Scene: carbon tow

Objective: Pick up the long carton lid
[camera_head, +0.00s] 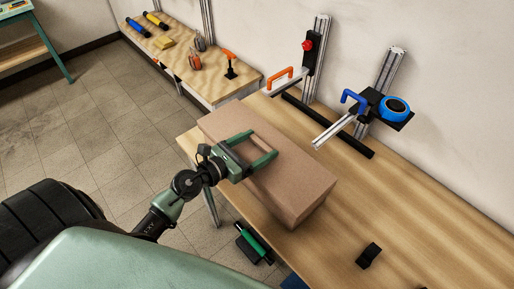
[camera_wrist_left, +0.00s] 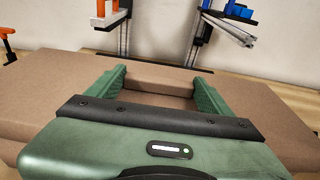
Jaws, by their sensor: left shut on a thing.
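The long brown carton (camera_head: 300,184) lies on the wooden workbench, its long side running from upper left to lower right. Its top face, the lid, also shows in the left wrist view (camera_wrist_left: 55,90). My left gripper (camera_head: 257,152) is over the upper left half of the carton, with its two green fingers spread wide across a part of the lid. In the left wrist view the fingers (camera_wrist_left: 158,84) stand on either side of a brown cardboard section and are shut on it. The finger contact faces are partly hidden. My right gripper is in neither view.
A bench behind holds tools, including an orange-handled clamp (camera_head: 230,64). Metal posts with an orange handle (camera_head: 283,79) and a blue round device (camera_head: 396,108) stand along the wall. A small black block (camera_head: 369,255) lies at the front right. The bench right of the carton is mostly clear.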

